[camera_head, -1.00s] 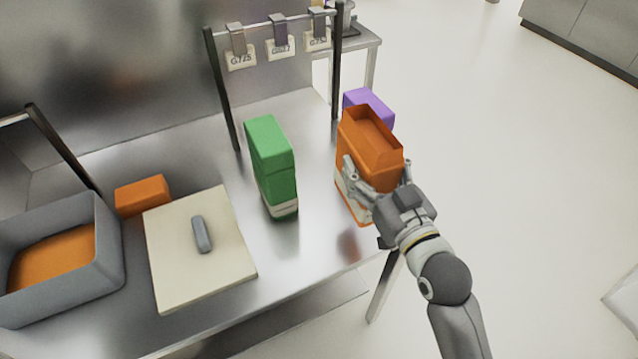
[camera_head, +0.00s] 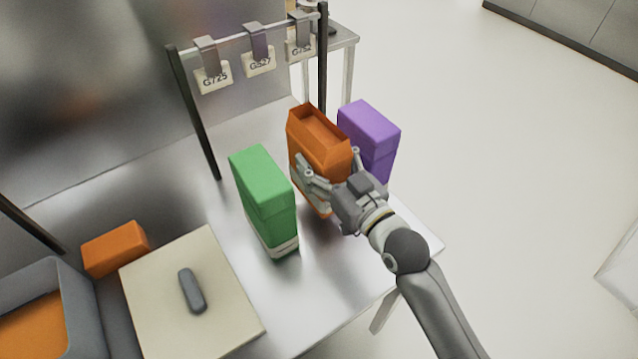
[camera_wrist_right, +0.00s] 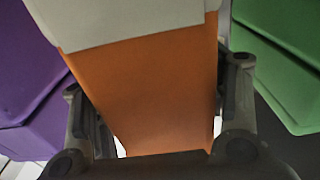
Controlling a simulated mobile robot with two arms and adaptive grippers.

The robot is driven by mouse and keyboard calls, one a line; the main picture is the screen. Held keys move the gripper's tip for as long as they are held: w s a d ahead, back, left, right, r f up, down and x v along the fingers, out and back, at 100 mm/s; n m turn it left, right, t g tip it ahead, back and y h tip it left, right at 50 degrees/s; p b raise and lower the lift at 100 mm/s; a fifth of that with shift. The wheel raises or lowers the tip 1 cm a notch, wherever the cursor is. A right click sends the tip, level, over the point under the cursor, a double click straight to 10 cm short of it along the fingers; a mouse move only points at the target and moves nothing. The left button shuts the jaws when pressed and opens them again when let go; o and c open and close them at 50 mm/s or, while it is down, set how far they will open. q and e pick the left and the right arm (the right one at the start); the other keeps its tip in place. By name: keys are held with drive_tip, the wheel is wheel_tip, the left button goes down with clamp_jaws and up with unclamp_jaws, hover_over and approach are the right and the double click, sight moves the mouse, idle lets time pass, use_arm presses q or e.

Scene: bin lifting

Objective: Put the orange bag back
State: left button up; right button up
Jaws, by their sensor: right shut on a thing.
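The orange bag (camera_head: 318,150) has an open top and a pale band low on its side. It stands upright between the green bag (camera_head: 263,197) on its left and the purple bag (camera_head: 371,137) on its right. My right gripper (camera_head: 328,172) is shut on the orange bag, one finger on each side. In the right wrist view the orange bag (camera_wrist_right: 150,95) fills the space between the fingers. Whether its base touches the table is hard to tell. My left gripper is not in view.
A metal table (camera_head: 180,190) carries the bags. A pale square lid (camera_head: 225,290) with a grey handle, an orange block (camera_head: 115,247) and a grey bin (camera_head: 80,310) with orange contents are at left. A rack with hanging labels (camera_head: 259,64) stands behind.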

wheel_tip(320, 180, down, 5)
drive_tip(key=shift+f, duration=0.25)
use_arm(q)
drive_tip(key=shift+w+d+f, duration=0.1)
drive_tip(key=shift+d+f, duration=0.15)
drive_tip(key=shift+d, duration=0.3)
use_arm(e)
drive_tip(key=shift+f, duration=0.15)
